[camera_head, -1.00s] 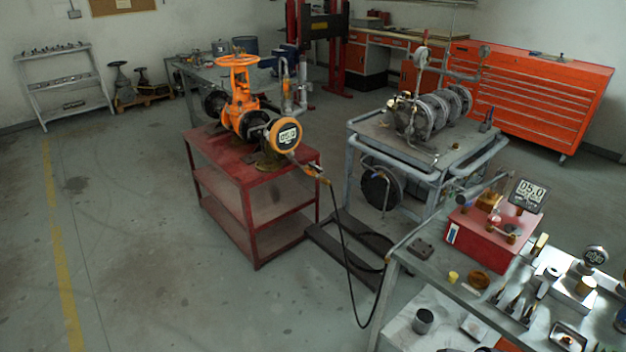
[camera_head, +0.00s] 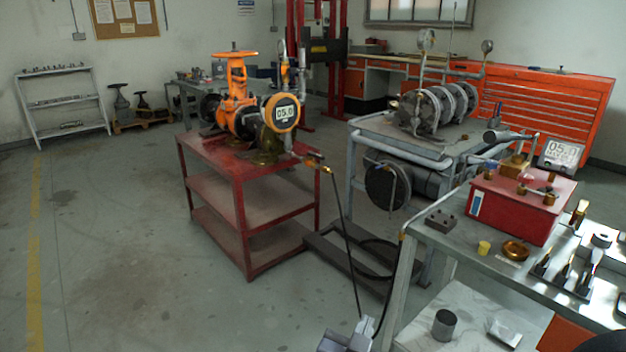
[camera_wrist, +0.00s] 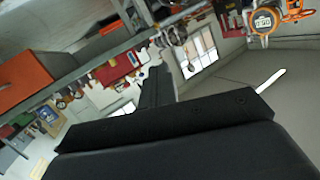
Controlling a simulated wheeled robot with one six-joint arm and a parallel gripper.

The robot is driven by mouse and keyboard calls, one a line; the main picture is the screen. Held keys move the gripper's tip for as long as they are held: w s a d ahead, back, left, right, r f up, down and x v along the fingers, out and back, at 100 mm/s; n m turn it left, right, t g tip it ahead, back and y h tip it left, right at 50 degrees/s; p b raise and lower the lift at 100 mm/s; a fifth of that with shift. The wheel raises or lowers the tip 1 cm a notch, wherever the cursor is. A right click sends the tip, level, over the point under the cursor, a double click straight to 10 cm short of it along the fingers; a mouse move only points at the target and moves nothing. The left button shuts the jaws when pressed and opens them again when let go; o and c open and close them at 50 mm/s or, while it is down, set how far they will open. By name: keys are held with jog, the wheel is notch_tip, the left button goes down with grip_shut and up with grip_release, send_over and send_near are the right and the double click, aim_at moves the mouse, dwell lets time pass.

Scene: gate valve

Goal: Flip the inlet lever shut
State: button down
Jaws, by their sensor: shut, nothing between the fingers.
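The orange gate valve (camera_head: 236,95) stands on a red cart with its handwheel on top. A round orange digital gauge (camera_head: 282,113) faces me at its right end, and also shows at the top right of the wrist view (camera_wrist: 264,21). Small brass and yellow fittings (camera_head: 318,164) sit below the gauge where a black hose joins. The inlet lever is too small to pick out surely among them. My gripper (camera_wrist: 157,78) is shut and empty in the wrist view, well apart from the valve. Grey parts of my arm show at the head view's bottom edge.
The red cart (camera_head: 243,174) carries the valve. The black hose (camera_head: 345,225) hangs down to its right. A grey cart (camera_head: 400,133) and a workbench with a red box (camera_head: 520,207) stand to the right. Floor at left is clear.

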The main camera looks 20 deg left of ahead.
jog(key=s+d+f+m+t+h+b, duration=0.1)
jog(key=s+f+h+b, duration=0.3)
jog(key=f, duration=0.1)
jog(key=shift+s+d+f+h, duration=0.25)
jog(key=shift+s+h, duration=0.15)
